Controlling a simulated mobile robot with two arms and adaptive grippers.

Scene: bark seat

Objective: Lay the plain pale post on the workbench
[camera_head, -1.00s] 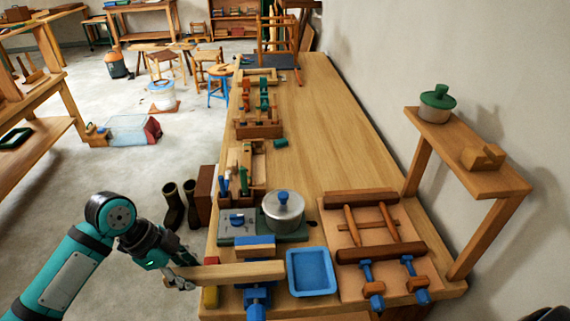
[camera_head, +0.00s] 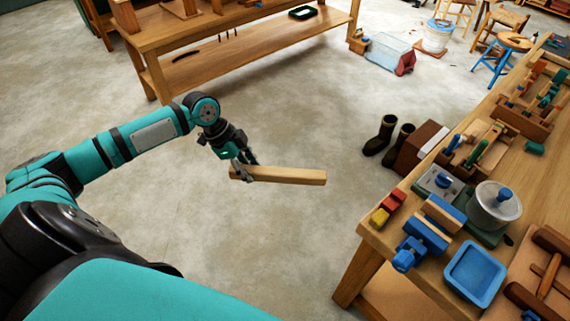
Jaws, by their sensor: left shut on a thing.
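The plain pale post (camera_head: 290,176) is a straight square-cut wooden bar. My left gripper (camera_head: 246,172) is shut on its left end and holds it out over the bare floor, roughly level, with its free end pointing right. The workbench (camera_head: 376,238) is at the right, its near left corner apart from the post. My right gripper is not in view.
Near the bench's corner are a blue vise (camera_head: 416,244), a blue tray (camera_head: 475,273), a red and yellow block (camera_head: 388,208) and a lidded pot (camera_head: 495,205). Dark boots (camera_head: 390,136) and a brown box (camera_head: 420,146) stand on the floor beside it. Another bench (camera_head: 225,55) stands behind.

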